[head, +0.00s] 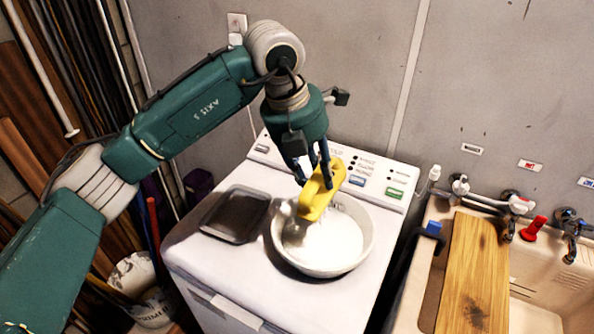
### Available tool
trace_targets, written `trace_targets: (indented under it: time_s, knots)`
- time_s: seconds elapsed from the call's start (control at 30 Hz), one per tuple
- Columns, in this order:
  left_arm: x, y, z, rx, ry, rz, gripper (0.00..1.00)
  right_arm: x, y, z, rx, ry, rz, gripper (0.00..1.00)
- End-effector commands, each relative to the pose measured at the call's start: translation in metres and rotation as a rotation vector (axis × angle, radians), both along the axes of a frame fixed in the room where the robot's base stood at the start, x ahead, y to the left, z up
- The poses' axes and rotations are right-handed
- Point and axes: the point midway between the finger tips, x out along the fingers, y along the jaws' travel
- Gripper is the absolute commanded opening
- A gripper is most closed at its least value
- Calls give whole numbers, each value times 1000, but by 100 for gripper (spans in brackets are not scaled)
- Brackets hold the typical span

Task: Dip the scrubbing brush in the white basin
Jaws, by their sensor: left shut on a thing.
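The scrubbing brush (322,192) has a yellow handle and is held tilted in my left gripper (313,178). The gripper is shut on the handle from above. The brush's lower end is over the left part of the white basin (367,240), inside its rim in the picture. Pale bristles seem to reach the white contents; I cannot tell how deep they go. The basin stands upright on top of the white washing machine (190,252). My right gripper does not show.
A dark grey tray (236,214) lies left of the basin on the machine. At the right is a sink (540,275) with a wooden board (475,270) across it and taps behind. A bucket (140,285) stands on the floor at the lower left. The machine's control panel rises behind the basin.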

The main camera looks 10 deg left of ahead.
Motion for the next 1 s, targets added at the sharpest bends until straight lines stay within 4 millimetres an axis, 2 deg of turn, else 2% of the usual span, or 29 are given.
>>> trace_targets:
  time_s: [0.37,0.77,1.0]
  knots:
    - [0,0,-24,0,2,-1,8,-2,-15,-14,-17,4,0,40]
    - [0,0,-63,0,1,0,8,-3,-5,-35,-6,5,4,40]
    - [0,0,-89,0,0,1,8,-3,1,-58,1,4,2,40]
